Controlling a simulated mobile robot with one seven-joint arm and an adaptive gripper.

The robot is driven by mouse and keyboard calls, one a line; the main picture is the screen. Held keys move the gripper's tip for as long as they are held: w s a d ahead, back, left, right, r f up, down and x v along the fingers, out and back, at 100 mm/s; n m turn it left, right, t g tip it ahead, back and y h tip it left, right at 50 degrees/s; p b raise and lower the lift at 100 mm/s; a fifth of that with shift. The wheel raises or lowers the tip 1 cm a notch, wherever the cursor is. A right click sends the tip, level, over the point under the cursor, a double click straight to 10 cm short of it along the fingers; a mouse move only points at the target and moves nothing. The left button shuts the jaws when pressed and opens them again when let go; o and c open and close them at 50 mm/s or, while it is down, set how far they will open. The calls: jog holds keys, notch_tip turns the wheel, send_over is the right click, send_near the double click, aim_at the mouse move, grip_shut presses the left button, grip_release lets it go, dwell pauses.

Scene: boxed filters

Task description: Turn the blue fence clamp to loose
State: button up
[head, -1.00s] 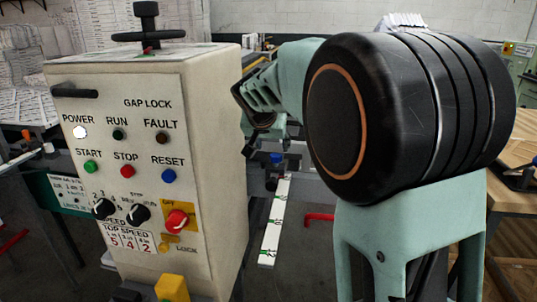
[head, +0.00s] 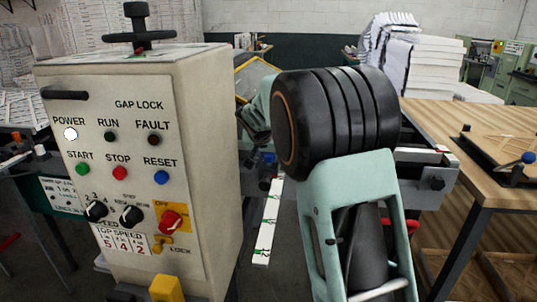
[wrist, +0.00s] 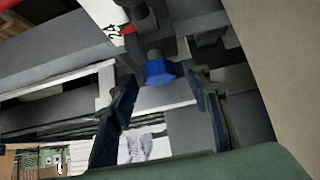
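The blue fence clamp (wrist: 159,71) is a small blue knob under a dark grey post in the wrist view. It lies between the tips of my gripper (wrist: 161,84), whose two dark fingers are apart with space on both sides. I cannot tell whether either finger touches it. In the head view a blue knob (head: 267,158) shows beside the cabinet, near the top of the white strip. My gripper's fingers are mostly hidden there behind the cabinet and my own arm. The clamp's loose or tight marking is not readable.
A beige control cabinet (head: 205,150) stands close on the left of my arm. A white marked strip (head: 267,222) extends toward me beside it. A wooden table (head: 440,120) with a blue-knobbed fixture (head: 500,155) is at right. Paper stacks (head: 420,68) stand behind.

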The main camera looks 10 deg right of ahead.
jog(key=c, duration=1)
jog(key=shift+o, duration=0.2)
